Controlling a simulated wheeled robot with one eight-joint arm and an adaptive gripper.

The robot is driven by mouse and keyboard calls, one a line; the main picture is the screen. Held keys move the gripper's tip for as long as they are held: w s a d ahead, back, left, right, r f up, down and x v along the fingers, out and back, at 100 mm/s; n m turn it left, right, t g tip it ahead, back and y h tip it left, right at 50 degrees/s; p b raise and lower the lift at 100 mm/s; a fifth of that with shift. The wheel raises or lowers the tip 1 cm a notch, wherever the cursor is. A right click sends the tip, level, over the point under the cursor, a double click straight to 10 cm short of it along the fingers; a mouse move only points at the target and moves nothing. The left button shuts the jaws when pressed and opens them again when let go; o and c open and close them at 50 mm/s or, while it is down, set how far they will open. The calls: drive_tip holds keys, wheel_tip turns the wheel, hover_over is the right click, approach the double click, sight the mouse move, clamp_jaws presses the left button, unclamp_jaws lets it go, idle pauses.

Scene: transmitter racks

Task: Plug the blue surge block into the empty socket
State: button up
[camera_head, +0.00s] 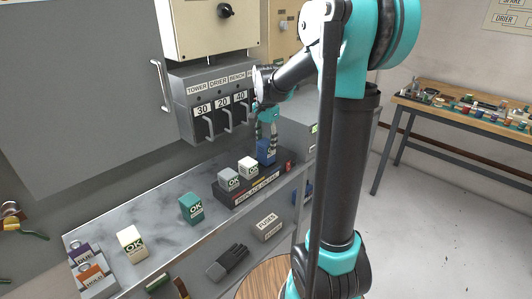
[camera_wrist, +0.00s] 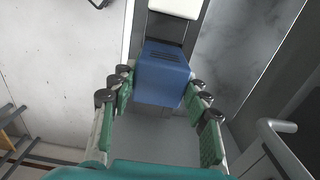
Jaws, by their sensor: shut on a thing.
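The blue surge block (camera_head: 266,152) is between the fingers of my gripper (camera_head: 266,128), at the right part of the dark socket strip (camera_head: 240,198). In the wrist view the blue block (camera_wrist: 162,70) has green-padded fingers on both sides, and my gripper (camera_wrist: 160,84) is shut on it. A white block (camera_head: 248,168) and a grey block (camera_head: 228,179) sit on the strip to its left. The block and fingers hide the socket area below, so I cannot tell whether the block is seated or just above the strip.
A teal block (camera_head: 191,207) and a cream block (camera_head: 132,244) stand on the metal shelf (camera_head: 160,215), left of the strip. Behind is a grey switch box (camera_head: 208,105) with protruding levers. A wooden bench (camera_head: 470,118) stands far right.

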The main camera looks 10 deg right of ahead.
drive_tip(key=shift+f, duration=1.9)
drive_tip(key=shift+f, duration=0.1)
drive_tip(key=o, duration=1.3)
drive_tip(key=shift+c, duration=0.2)
wheel_tip(320, 180, up, 12)
drive_tip(key=shift+f, duration=0.1)
drive_tip(key=shift+s, duration=0.2)
drive_tip(key=s+d+f+n+t, duration=0.2)
drive_tip(key=s+f+n, duration=0.3)
drive_tip(key=s+f, duration=0.4)
drive_tip(key=s+d+f+n+t, duration=0.2)
drive_tip(key=s+f+n, duration=0.3)
drive_tip(key=s+f, duration=0.5)
drive_tip(key=s, duration=0.2)
drive_tip(key=shift+s+f+n, duration=0.2)
drive_tip(key=shift+s+n, duration=0.15)
drive_tip(key=shift+n, duration=0.05)
